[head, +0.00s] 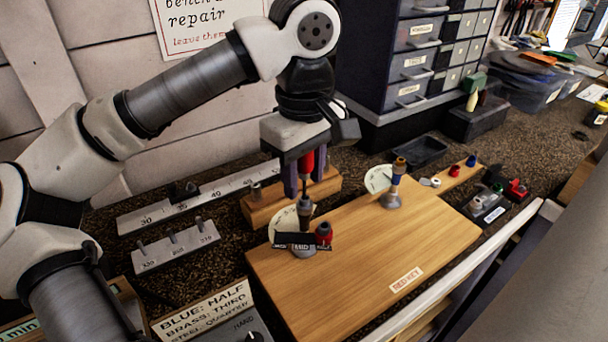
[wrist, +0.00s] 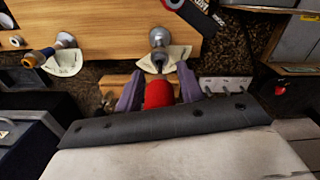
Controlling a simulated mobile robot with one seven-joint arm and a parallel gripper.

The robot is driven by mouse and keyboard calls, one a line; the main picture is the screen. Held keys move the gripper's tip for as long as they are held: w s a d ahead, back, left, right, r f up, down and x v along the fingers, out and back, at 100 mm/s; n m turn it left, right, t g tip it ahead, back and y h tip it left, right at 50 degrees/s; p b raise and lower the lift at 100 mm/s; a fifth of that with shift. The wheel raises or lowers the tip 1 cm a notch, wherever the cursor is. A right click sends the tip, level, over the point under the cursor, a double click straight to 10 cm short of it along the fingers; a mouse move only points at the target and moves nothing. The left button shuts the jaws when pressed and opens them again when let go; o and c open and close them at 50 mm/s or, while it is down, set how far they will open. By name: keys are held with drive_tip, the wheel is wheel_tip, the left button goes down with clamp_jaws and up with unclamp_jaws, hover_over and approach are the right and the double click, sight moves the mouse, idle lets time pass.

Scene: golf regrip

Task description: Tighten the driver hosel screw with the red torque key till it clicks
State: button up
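The red torque key (head: 305,161) is upright, its red handle between the two purple fingers of my gripper (head: 305,180). In the wrist view the red handle (wrist: 158,93) fills most of the space between the fingers of my gripper (wrist: 159,86), which look shut on it. Its thin shaft points down to the driver hosel (head: 305,205), and the tip meets or nearly meets the hosel top; whether it is seated in the screw cannot be told. The hosel also shows in the wrist view (wrist: 158,40). A pale round dial card (head: 284,222) is beside it.
A red knob-like piece (head: 323,233) and a dark MID label stand close by the hosel on the wooden board (head: 350,270). A second hosel with a blue and brass piece (head: 397,172) stands to the right. A wooden block (head: 258,205) and a steel ruler (head: 150,215) lie left.

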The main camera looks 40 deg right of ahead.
drive_tip(key=n+b, duration=0.1)
drive_tip(key=n, duration=0.4)
drive_tip(key=shift+n, duration=0.3)
drive_tip(key=n, duration=0.2)
drive_tip(key=shift+n+b, duration=0.3)
drive_tip(key=shift+b, duration=0.1)
drive_tip(key=n, duration=0.3)
drive_tip(key=shift+c, duration=0.2)
clamp_jaws()
drive_tip(key=shift+r+m+p, duration=0.15)
drive_tip(key=shift+m+p, duration=0.2)
drive_tip(key=shift+m, duration=0.55)
drive_tip(key=m, duration=0.3)
drive_tip(key=shift+m+p, duration=0.3)
